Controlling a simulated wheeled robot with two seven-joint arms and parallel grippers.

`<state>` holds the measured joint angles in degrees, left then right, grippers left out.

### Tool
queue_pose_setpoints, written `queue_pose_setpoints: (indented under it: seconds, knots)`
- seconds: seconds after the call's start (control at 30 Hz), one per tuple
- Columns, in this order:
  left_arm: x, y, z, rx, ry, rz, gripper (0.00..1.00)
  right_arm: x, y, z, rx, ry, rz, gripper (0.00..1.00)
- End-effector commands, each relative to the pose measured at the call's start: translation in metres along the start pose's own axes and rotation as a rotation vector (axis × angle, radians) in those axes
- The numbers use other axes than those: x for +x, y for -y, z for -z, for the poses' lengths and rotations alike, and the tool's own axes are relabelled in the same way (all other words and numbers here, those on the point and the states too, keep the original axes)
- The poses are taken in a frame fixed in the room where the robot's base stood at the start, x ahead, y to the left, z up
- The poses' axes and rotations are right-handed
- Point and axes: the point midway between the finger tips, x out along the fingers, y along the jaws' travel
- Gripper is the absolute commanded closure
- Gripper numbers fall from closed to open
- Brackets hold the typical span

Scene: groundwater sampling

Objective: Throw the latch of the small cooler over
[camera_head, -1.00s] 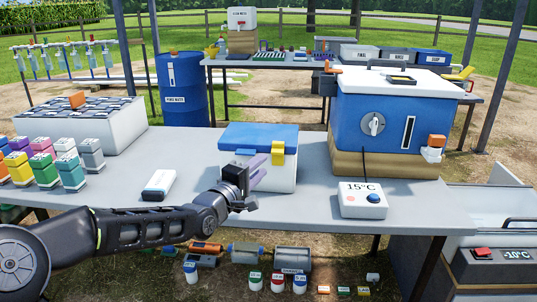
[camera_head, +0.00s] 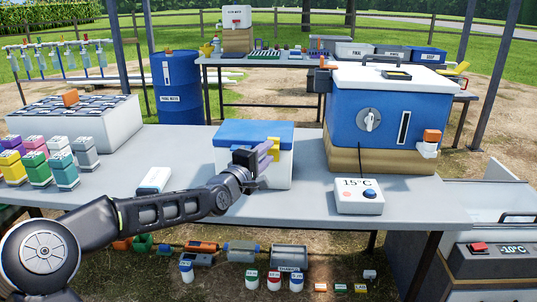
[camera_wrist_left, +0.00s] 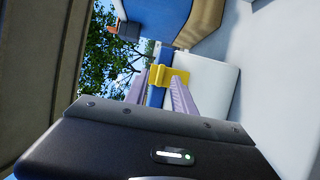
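The small cooler (camera_head: 229,158) stands on the table, with a white body and a blue lid (camera_head: 250,132) that is down. Its yellow latch (camera_head: 273,142) is at the front, partly hidden behind my left gripper (camera_head: 262,158). In the left wrist view my left gripper (camera_wrist_left: 160,83) has its two pale purple fingers apart. The yellow latch (camera_wrist_left: 168,77) shows at the fingertips, in line with the gap. I cannot tell whether the fingers touch it. My right gripper is not in view.
A large blue cooler (camera_head: 347,126) with a white lid stands to the right. A 15°C display box (camera_head: 358,196) is in front of it. A white box (camera_head: 154,180) lies left of my arm. Coloured bottles (camera_head: 62,170) and a rack (camera_head: 75,123) are further left.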

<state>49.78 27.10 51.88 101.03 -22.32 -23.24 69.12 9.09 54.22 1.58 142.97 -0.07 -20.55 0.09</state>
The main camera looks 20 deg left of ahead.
Motion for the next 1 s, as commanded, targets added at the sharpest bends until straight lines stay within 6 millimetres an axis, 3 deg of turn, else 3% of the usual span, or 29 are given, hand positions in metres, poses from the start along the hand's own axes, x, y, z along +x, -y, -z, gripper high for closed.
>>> queue_pose_setpoints:
  seconds: [0.13, 0.43, 0.8, 1.0]
  knots:
    - [0.0124, 0.0006, -0.0012, 0.0, 0.002, 0.001, 0.69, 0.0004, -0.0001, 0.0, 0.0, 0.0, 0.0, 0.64]
    - [0.0143, 0.0005, -0.0004, 0.001, 0.001, 0.002, 0.69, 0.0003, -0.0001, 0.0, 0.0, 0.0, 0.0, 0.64]
    - [0.0141, 0.0005, -0.0005, 0.001, 0.001, 0.002, 0.99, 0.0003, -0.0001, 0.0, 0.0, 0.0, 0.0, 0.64]
    - [0.014, 0.0006, -0.0004, 0.001, 0.001, 0.002, 1.0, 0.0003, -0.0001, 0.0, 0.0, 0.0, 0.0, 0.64]
